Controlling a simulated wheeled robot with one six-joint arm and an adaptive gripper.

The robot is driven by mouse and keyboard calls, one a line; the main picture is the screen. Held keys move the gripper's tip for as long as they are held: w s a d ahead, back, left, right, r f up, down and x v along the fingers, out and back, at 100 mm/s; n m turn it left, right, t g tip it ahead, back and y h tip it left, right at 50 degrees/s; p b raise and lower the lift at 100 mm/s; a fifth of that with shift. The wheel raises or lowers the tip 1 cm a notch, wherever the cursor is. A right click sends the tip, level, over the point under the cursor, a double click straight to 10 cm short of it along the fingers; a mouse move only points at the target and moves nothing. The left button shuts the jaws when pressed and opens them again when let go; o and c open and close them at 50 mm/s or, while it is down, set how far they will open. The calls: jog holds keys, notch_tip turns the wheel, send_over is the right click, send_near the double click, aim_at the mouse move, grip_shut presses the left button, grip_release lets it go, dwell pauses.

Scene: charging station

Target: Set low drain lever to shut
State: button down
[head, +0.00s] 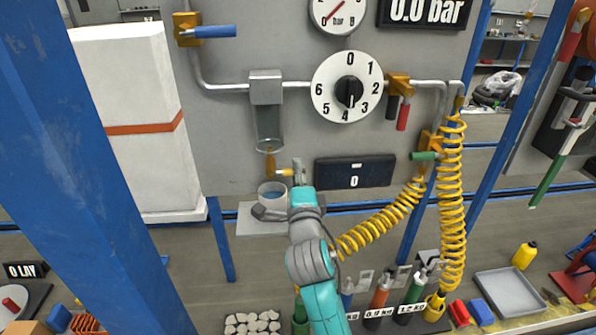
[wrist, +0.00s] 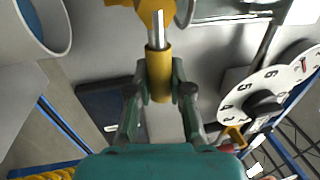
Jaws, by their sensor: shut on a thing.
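The low drain lever (head: 284,172) is a small yellow-sleeved handle on the brass drain valve (head: 270,164) under the clear filter bowl (head: 268,127). In the head view it points right from the valve, towards my gripper (head: 298,172). In the wrist view the lever's yellow sleeve (wrist: 158,75) and bare metal stem lie between the fingers of my gripper (wrist: 159,92), which is shut on the sleeve. The valve body (wrist: 150,12) is at the top edge there. My gripper hides part of the lever's end in the head view.
A cup with blue liquid (head: 271,194) stands on a small shelf below the valve.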

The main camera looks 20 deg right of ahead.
jog(key=shift+f, duration=0.1)
jog(key=c, duration=1)
grip_release()
jog(key=shift+c, duration=0.2)
jog(key=v, duration=1.2)
